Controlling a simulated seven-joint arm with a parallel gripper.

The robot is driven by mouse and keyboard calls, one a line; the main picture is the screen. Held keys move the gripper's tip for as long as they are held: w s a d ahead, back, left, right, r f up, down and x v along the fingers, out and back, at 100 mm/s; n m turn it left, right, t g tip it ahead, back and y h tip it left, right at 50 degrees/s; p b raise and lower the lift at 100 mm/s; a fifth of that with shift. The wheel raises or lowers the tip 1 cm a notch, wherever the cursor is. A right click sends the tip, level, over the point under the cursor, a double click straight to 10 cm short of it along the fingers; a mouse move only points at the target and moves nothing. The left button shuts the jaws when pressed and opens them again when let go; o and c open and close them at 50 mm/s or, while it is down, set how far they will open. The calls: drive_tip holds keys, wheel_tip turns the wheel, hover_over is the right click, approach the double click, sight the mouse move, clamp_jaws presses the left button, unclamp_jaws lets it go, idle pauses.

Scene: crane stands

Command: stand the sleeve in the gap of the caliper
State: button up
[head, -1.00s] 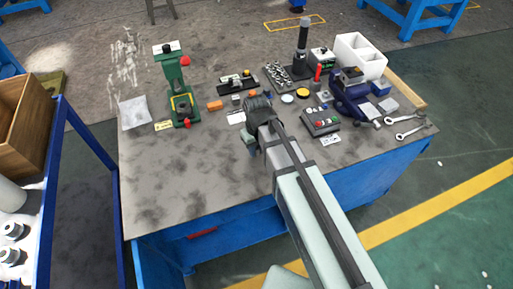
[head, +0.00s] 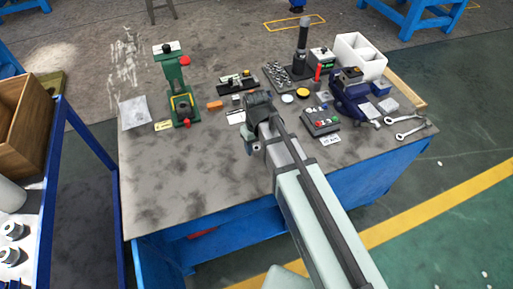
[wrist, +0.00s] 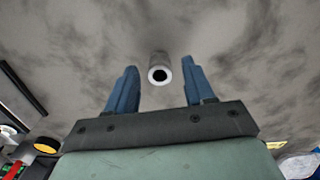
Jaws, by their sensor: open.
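The sleeve (wrist: 159,73) is a short pale grey cylinder with a dark bore. In the wrist view it is between the two blue fingers of my gripper (wrist: 158,66), with its open end facing the camera. The fingers are apart, with a clear gap on each side of the sleeve, and do not touch it. In the head view my gripper (head: 250,146) is low over the middle of the table, and my arm hides part of this spot. I cannot tell for certain which fixture is the caliper.
A green press-like stand (head: 180,90) is at the back left. A black fixture plate (head: 238,82) is behind my gripper. A blue vise (head: 348,100), a button box (head: 320,122) and wrenches (head: 405,127) crowd the right. The table's front left (head: 180,170) is clear.

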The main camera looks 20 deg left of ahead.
sight(258, 148)
wheel_tip(258, 148, up, 10)
drive_tip(key=shift+f, duration=0.15)
drive_tip(key=shift+o, duration=0.5)
drive_tip(key=shift+r, duration=0.35)
drive_tip(key=f+m, duration=0.2)
drive_tip(key=m, duration=0.1)
drive_tip(key=f+m, duration=0.2)
drive_tip(key=m, duration=0.2)
drive_tip(key=f+m, duration=0.3)
drive_tip(key=shift+d+m, duration=0.3)
drive_tip(key=shift+m, duration=0.1)
drive_tip(key=shift+a+f, duration=0.15)
drive_tip(key=shift+f, duration=1.15)
drive_tip(key=shift+a+f, duration=0.1)
drive_tip(key=shift+f, duration=1.2)
clamp_jaws()
